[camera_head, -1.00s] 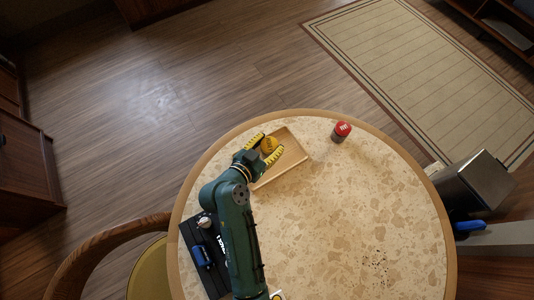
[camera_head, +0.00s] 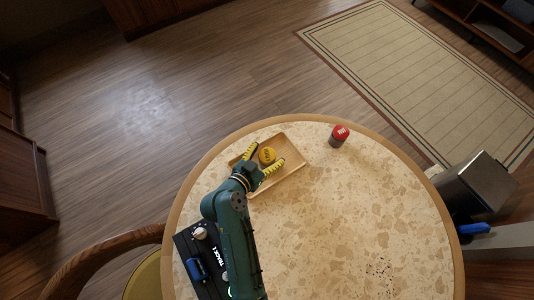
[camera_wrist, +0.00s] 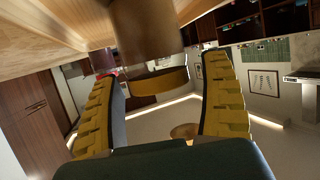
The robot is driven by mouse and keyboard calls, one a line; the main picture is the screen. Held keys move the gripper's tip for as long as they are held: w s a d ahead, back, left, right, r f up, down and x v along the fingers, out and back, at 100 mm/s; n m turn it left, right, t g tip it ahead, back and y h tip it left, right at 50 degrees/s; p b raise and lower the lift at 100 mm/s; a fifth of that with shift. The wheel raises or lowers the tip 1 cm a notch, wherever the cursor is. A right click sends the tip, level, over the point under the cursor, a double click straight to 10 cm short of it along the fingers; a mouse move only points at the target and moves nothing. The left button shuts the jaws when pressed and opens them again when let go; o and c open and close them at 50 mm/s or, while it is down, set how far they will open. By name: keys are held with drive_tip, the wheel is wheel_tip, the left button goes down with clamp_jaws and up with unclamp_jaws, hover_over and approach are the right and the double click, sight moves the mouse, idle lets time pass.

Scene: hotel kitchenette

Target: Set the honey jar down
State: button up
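The honey jar (camera_head: 267,155), with a yellow lid, stands upright on a shallow wooden tray (camera_head: 290,168) near the table's far left edge. My gripper (camera_head: 265,157), with yellow ridged fingers, is open around the near side of the jar. In the wrist view, the picture is upside down: the jar's brown body (camera_wrist: 145,30) is at the top, with its yellow lid (camera_wrist: 158,82) below it. The jar lies ahead of my open gripper (camera_wrist: 160,68), with a gap to each finger. The tray's pale wood (camera_wrist: 40,25) shows at upper left.
A red-lidded jar (camera_head: 339,135) stands right of the tray. A black tray (camera_head: 187,244) with a blue item (camera_head: 197,269) lies at the table's left. The middle and right of the speckled round table (camera_head: 360,215) are mostly clear. A chair (camera_head: 100,250) stands at lower left.

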drive_tip(key=p+v, duration=0.2)
drive_tip(key=v, duration=0.3)
drive_tip(key=shift+s+a+r, duration=0.15)
drive_tip(key=shift+s, duration=0.05)
drive_tip(key=w+d+r+m+t+h, duration=0.1)
drive_tip(key=w+r+t, duration=0.3)
drive_tip(key=r, duration=0.6)
wheel_tip(320, 180, up, 14)
drive_tip(key=m+t, duration=0.1)
drive_tip(key=t, duration=0.4)
hover_over(266, 156)
drive_tip(key=w+a, duration=0.1)
drive_tip(key=w, duration=0.1)
drive_tip(key=s+a+r+n+t+y, duration=0.2)
drive_tip(key=s+r+n+t+y, duration=0.1)
drive_tip(key=r+n+y, duration=0.55)
drive_tip(key=s+a+r+n+t+y, duration=0.25)
drive_tip(key=r+n+y, duration=0.35)
drive_tip(key=r+y, duration=0.5)
drive_tip(key=s+d+r+m+g+h, duration=0.3)
drive_tip(key=s+d+m+h, duration=0.3)
drive_tip(key=d+h, duration=0.5)
drive_tip(key=shift+s+d+r+h, duration=0.25)
drive_tip(key=shift+d+r+h, duration=0.1)
drive_tip(key=shift+r, duration=0.05)
